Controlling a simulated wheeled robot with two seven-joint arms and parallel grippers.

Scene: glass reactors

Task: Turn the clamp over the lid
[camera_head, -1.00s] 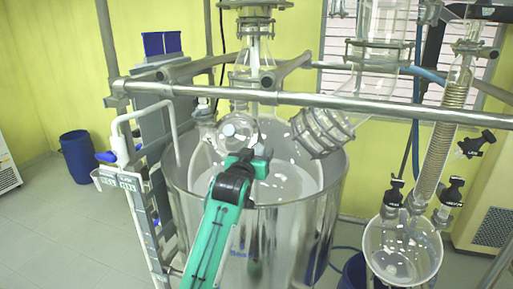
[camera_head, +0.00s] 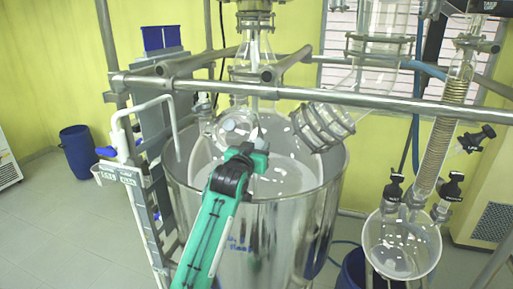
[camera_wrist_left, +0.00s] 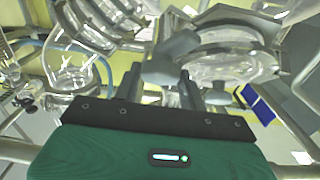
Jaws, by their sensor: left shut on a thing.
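My left gripper (camera_head: 252,152) comes in over the front rim of the large steel vessel, beside the glass reactor's small pale round lid (camera_head: 229,124). In the left wrist view its two dark fingers (camera_wrist_left: 172,88) are closed on a grey piece, which I take to be the clamp (camera_wrist_left: 172,62). The gripper hides most of the clamp in the head view, so its exact angle over the lid cannot be read. My right gripper is not in view.
The steel vessel (camera_head: 300,215) surrounds the glass reactor. A steel rail (camera_head: 380,106) crosses above the gripper. A glass neck with a metal collar (camera_head: 322,126) stands to the right. A round glass flask (camera_head: 402,246) hangs at the lower right.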

